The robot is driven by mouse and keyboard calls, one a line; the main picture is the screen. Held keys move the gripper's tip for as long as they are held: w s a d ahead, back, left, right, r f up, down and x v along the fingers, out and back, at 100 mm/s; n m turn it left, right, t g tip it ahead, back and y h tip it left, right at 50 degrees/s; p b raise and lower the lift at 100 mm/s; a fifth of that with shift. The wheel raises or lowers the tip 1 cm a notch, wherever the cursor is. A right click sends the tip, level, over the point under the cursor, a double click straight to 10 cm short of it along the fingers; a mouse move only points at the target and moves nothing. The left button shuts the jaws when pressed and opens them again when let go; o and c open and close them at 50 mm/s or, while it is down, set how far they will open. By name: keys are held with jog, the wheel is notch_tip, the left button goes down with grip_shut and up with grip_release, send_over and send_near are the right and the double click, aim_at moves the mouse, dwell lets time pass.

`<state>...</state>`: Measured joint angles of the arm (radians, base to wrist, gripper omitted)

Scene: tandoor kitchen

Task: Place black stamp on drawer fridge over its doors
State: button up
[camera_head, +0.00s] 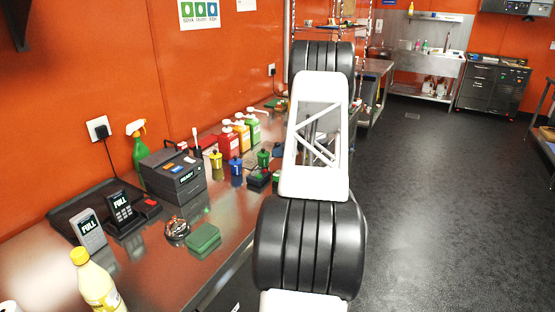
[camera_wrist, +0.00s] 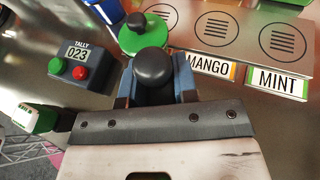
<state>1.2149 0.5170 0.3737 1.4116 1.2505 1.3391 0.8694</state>
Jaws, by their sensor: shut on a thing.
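In the wrist view my gripper (camera_wrist: 155,84) is shut on the black stamp (camera_wrist: 154,64). Its round black knob shows between the two blue-grey fingers; the stamp's lower part is hidden. A green round-topped object (camera_wrist: 143,34) is just beyond the stamp; I cannot tell whether they touch. In the head view my arm covers the middle, and the gripper and held stamp are hidden. A steel unit with drawers (camera_head: 495,84) stands at the far back right; I cannot tell surely whether it is the drawer fridge.
The steel counter (camera_head: 225,240) holds a dark printer-like box (camera_head: 173,175), pump bottles (camera_head: 240,138), and small yellow (camera_head: 215,159) and blue (camera_head: 236,166) objects. A tally counter (camera_wrist: 85,62) and MANGO (camera_wrist: 210,66) and MINT (camera_wrist: 278,80) labels are near the gripper. Floor at right is clear.

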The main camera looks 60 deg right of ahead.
jog(key=shift+f, duration=1.85)
jog(key=shift+f, duration=0.1)
jog(key=o, duration=0.9)
jog(key=shift+f, duration=0.1)
jog(key=shift+o, duration=0.2)
jog(key=shift+r, duration=0.2)
jog(key=v, duration=1.2)
jog(key=shift+d, duration=0.1)
